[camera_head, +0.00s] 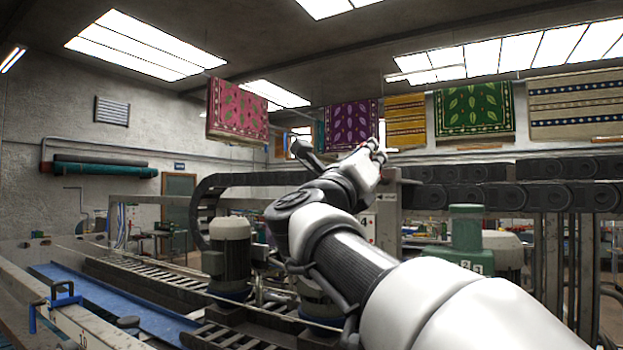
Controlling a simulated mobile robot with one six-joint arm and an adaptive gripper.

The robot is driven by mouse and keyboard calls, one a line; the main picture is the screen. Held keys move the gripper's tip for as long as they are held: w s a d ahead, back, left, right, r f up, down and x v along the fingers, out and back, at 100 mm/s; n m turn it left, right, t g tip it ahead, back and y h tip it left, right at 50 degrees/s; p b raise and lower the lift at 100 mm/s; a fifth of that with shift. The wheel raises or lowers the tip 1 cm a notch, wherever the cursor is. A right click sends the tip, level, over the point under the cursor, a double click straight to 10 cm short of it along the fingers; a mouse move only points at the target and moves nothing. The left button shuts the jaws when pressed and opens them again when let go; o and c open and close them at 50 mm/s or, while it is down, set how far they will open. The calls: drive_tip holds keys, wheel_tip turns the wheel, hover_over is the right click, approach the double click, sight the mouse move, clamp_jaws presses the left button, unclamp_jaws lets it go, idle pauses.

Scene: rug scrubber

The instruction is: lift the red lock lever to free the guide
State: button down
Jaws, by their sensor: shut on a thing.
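My arm reaches from the lower right up to the middle of the view. My gripper (377,152) is at its far end, small and partly hidden by my own wrist. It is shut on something. Small red patches show at its tip, which look like part of the red lock lever (372,144); most of the lever is hidden. I cannot tell how far the lever is raised. The guide cannot be made out behind my arm.
A grey motor (230,250) stands left of my arm, and a green motor housing (466,235) stands to its right. A blue belt (120,305) lies at lower left, near a blue clamp (64,291). Rugs hang at the back.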

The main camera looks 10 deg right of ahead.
drive_tip(key=shift+s+d+r+m+g+h+b, duration=0.15)
drive_tip(key=shift+d+m+g+h+b, duration=0.25)
drive_tip(key=shift+m, duration=0.7)
drive_tip(key=shift+s+d+m+g+h+b, duration=0.15)
drive_tip(key=shift+m+g+h, duration=0.4)
drive_tip(key=shift+m, duration=0.55)
drive_tip(key=shift+s+d+r+m+g+h+b, duration=0.15)
drive_tip(key=shift+m+g+h+b, duration=0.3)
drive_tip(key=shift+m, duration=0.65)
drive_tip(key=shift+s, duration=0.1)
drive_tip(key=c, duration=1.7)
unclamp_jaws()
drive_tip(key=shift+f, duration=0.1)
drive_tip(key=v, duration=1.2)
